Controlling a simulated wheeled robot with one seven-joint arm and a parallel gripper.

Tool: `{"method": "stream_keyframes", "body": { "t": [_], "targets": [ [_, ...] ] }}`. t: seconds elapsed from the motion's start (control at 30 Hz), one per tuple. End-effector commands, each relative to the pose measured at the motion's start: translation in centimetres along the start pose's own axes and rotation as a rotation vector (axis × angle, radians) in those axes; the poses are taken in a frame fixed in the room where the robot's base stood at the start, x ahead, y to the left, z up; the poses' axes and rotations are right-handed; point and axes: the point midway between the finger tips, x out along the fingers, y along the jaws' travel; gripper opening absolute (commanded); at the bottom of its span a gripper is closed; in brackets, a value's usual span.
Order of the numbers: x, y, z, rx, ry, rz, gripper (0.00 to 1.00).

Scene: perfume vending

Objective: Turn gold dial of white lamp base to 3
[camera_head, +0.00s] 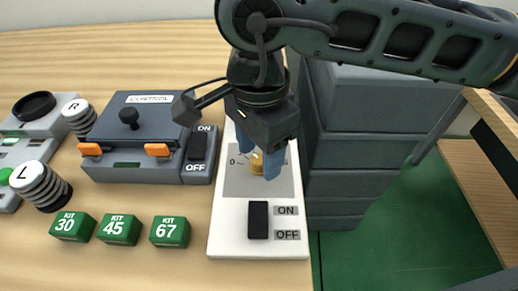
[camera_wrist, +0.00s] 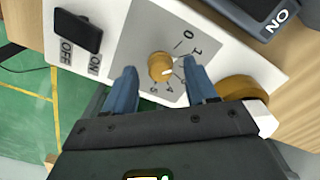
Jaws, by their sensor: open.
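The white lamp base (camera_head: 228,236) stands near the table's right edge, with a grey dial plate (camera_head: 235,186) on top. The gold dial (camera_wrist: 160,67) sits on this plate, with printed numbers around it, 0 and 1 clearest in the wrist view. My gripper (camera_wrist: 160,68) is open, with one blue finger on each side of the dial. I cannot tell whether either finger touches it. In the head view my gripper (camera_head: 259,163) partly covers the dial and numbers.
A black ON/OFF switch (camera_head: 258,220) is on the lamp base. A larger gold round part (camera_wrist: 250,92) lies behind the right finger. A grey control box (camera_head: 135,145) stands left, with green kit blocks (camera_head: 120,230) in front. Grey drawers (camera_head: 365,150) stand close on the right.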

Motion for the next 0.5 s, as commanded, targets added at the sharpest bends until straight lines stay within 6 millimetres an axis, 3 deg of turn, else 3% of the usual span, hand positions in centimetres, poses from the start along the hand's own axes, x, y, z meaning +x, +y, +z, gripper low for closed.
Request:
{"method": "stream_keyframes", "body": {
  "t": [0.33, 0.5],
  "targets": [
    [0.52, -0.02, 0.0, 0.0, 0.0, -0.001, 0.57],
    [0.51, -0.01, 0.0, 0.0, 0.0, -0.001, 0.41]
  ]
}}
